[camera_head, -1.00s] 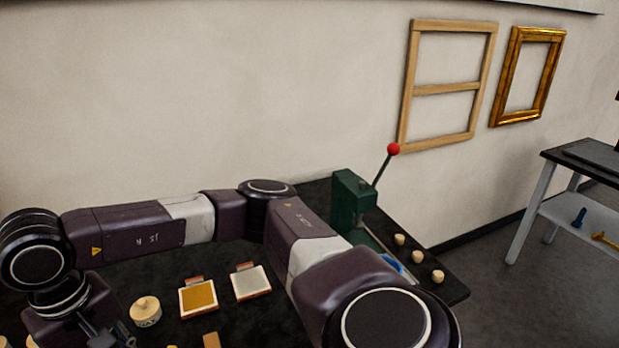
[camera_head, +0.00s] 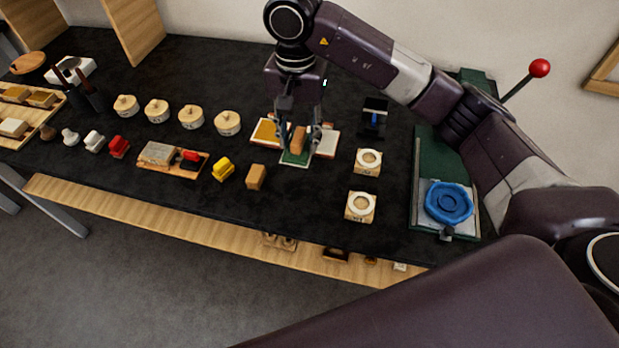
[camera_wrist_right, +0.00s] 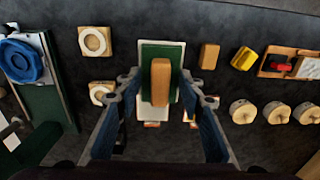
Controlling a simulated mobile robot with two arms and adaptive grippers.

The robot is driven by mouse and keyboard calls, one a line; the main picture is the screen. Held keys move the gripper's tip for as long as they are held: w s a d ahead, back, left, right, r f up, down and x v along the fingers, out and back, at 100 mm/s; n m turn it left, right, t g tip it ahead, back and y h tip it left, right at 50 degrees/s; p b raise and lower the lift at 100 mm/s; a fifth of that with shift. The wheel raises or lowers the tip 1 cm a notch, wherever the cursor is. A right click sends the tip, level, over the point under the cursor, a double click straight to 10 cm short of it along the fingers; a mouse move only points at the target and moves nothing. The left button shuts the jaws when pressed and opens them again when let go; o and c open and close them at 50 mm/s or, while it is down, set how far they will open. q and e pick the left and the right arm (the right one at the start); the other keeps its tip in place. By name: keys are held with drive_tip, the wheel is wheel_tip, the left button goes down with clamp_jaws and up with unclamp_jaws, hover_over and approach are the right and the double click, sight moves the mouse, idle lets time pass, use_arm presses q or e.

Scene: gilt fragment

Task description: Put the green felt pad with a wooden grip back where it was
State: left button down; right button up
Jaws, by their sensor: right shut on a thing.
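The green felt pad (camera_head: 292,158) with its upright wooden grip (camera_head: 299,139) is in my right gripper (camera_head: 298,132), in the middle of the table. The right wrist view shows the green pad (camera_wrist_right: 160,50) from above, with the wooden grip (camera_wrist_right: 160,82) between the fingers. My right gripper is shut on this grip. A pale border shows around the green in the wrist view; I cannot tell whether the pad touches what is under it. The gripper partly hides the pads behind. My left gripper is not in view.
A gold-topped pad (camera_head: 265,132) and a pale-topped pad (camera_head: 328,146) lie just behind, left and right. A wooden block (camera_head: 256,177) and yellow stamp (camera_head: 223,169) are left. Two ringed blocks (camera_head: 361,206) and a green press (camera_head: 427,160) with a blue disc (camera_head: 449,202) are right.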

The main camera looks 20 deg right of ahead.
drive_tip(key=p, duration=0.3)
hover_over(302, 191)
wheel_tip(302, 191, down, 11)
drive_tip(key=shift+w+f, duration=0.1)
drive_tip(key=shift+f, duration=0.1)
wheel_tip(302, 191, down, 4)
drive_tip(key=shift+p, duration=0.6)
drive_tip(key=shift+f, duration=0.25)
drive_tip(key=o, duration=0.6)
drive_tip(key=shift+f+b, duration=0.1)
drive_tip(key=shift+b, duration=0.2)
drive_tip(key=o, duration=0.4)
